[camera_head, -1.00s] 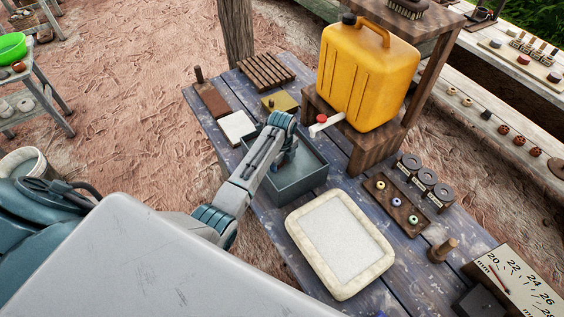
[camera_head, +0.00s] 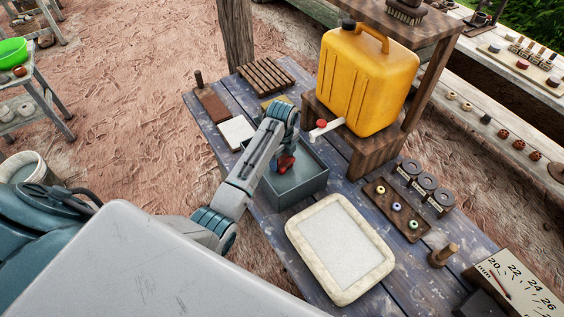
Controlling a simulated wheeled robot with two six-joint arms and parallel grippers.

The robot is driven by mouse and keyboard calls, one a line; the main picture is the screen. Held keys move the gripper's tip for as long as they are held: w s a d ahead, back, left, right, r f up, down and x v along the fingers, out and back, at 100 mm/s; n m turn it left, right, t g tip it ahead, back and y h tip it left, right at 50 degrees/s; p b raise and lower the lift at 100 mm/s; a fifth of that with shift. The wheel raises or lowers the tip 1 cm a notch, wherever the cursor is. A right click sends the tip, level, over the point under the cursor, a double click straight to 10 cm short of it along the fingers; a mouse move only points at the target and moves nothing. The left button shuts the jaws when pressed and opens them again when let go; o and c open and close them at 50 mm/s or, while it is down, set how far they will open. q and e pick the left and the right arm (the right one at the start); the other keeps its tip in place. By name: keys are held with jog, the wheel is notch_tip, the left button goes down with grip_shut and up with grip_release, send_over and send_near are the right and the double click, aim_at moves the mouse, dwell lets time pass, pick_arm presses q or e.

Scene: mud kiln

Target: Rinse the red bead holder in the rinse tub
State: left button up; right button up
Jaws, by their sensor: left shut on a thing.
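The rinse tub (camera_head: 303,187) is a grey-green open box on the blue-grey table, below the yellow jerrycan's tap. My left gripper (camera_head: 284,152) reaches over the tub from the left, pointing down. It is shut on the red bead holder (camera_head: 285,164), of which a red part shows at the gripper's tip, over the tub's inside. The arm hides much of the holder and the tub's far left side. I cannot tell whether the holder touches the water or the tub floor. My right gripper is not in view.
The yellow jerrycan (camera_head: 368,78) with a red-knobbed tap (camera_head: 324,126) stands on a wooden stand right behind the tub. A cream-framed tray (camera_head: 376,262) lies in front. A bead board (camera_head: 394,207) is at the right, and a slatted rack (camera_head: 266,75) at the back.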

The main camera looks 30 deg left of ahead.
pick_arm(q)
jog(key=shift+r, duration=3.15)
jog(key=shift+s+f, duration=0.1)
